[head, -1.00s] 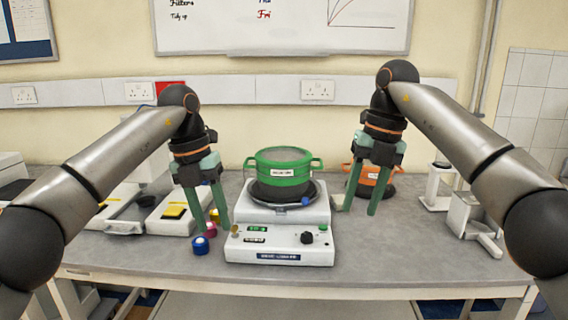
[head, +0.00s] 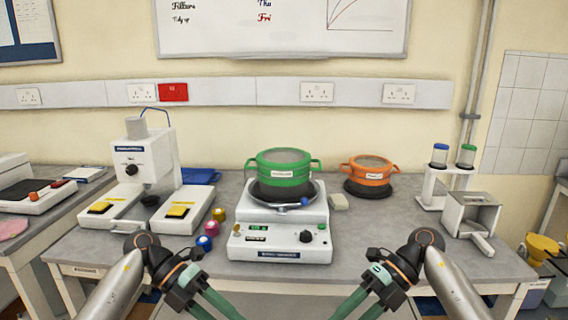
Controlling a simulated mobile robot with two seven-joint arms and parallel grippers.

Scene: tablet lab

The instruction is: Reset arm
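My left gripper (head: 218,308) is at the bottom edge, left of centre, in front of the bench. Its two green fingers stand apart with nothing seen between them, and their tips are cut off by the frame. My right gripper (head: 360,306) is at the bottom edge, right of centre, placed much like a mirror of the left. Its fingers also stand apart and look empty, with the tips out of frame. Both arms are low, clear of the things on the bench.
A green pot (head: 283,173) stands on a white hotplate device (head: 280,240) mid-bench. An orange pot (head: 368,172) sits behind right. A white press (head: 148,165) and small coloured cylinders (head: 211,228) are left. A rack (head: 440,185) and metal stand (head: 470,218) are right.

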